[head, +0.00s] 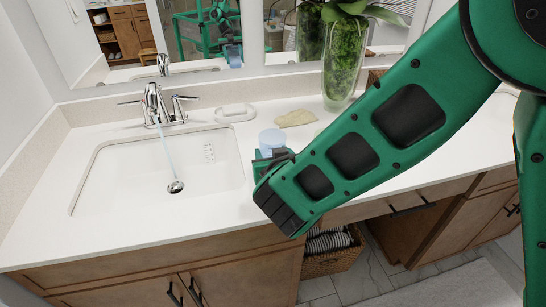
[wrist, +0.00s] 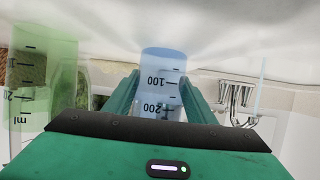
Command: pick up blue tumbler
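The blue tumbler (head: 271,139) stands on the white counter, just right of the sink, and is see-through. In the wrist view the blue tumbler (wrist: 163,80) shows dark volume marks and sits between the two green fingers. My gripper (head: 272,157) is low over the counter at the tumbler, and its wrist hides the tumbler's lower part in the head view. In the wrist view my gripper (wrist: 160,92) has one finger on each side of the tumbler. The fingers look spread, with narrow gaps beside it; no firm contact shows.
A green see-through tumbler (wrist: 42,85) stands close by at the left of the wrist view. The sink (head: 150,180) with running faucet (head: 154,105) is left of my gripper. A soap dish (head: 235,113), a tan item (head: 296,118) and a glass plant vase (head: 343,75) stand behind.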

